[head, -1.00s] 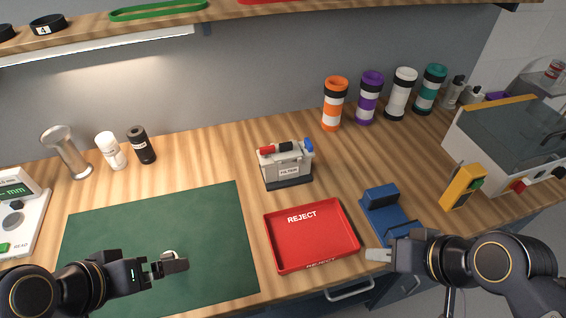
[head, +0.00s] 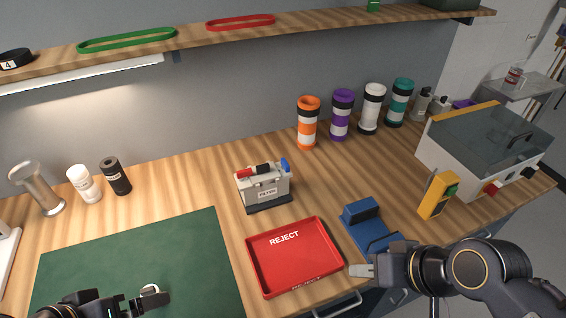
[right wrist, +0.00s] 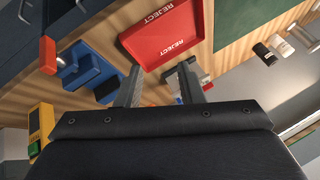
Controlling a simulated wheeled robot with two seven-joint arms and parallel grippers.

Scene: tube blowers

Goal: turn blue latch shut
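The blue latch (head: 285,164) is a small blue knob on the upper right of the grey filter box (head: 264,190). The box also has a red and black part on top and stands upright on the wooden bench behind the red tray. My right gripper (head: 361,270) is in front of the bench, right of the tray and well apart from the latch. Its two fingers stand apart and empty in the right wrist view (right wrist: 160,83). My left gripper (head: 152,298) is low over the green mat. A whitish ring (head: 150,289) shows at its fingers; whether it is gripped is unclear.
The red REJECT tray (head: 252,273) lies in front of the filter box. A blue block stand (head: 362,212) and a yellow device (head: 436,196) are to the right. Several striped tubes (head: 307,125) stand at the back. Bench around the filter box is clear. A shelf (head: 200,38) runs above.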

